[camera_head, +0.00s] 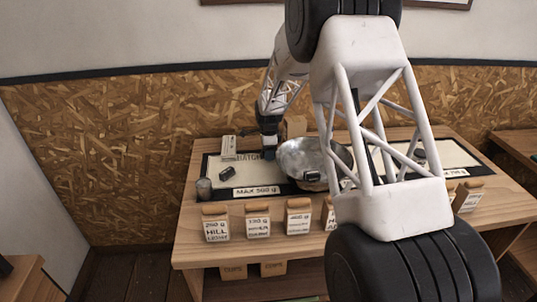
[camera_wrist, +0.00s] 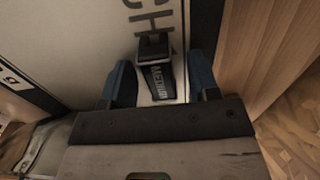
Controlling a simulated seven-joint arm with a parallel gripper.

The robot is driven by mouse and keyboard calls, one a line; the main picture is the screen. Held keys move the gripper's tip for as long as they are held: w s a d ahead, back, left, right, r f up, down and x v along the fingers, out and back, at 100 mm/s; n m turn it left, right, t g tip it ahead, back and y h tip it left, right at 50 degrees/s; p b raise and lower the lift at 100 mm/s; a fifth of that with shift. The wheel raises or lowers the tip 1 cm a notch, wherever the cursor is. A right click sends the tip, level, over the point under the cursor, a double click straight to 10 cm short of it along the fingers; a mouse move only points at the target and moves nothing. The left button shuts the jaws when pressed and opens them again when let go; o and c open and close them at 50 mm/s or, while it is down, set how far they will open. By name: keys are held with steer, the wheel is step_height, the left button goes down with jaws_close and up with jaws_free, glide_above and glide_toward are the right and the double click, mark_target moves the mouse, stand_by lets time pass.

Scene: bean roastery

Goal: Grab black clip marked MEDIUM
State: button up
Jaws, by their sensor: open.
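The black clip marked MEDIUM (camera_wrist: 158,82) lies between the two blue fingers of my gripper (camera_wrist: 160,68) in the wrist view. A pale piece shows under it, close to large printed letters on the cream board. My gripper is open, with a finger on each side of the clip. Whether either finger touches it I cannot tell. In the head view my gripper (camera_head: 268,150) is low over the board, left of the metal bowl, and I cannot make out the MEDIUM clip there.
A metal bowl (camera_head: 312,153) stands just right of my gripper. Several labelled bags line the table's front. My arm hides part of the right side.

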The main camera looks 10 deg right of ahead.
stand_by(0.3)
steer(key=c, duration=1)
steer(key=shift+r, duration=5.05)
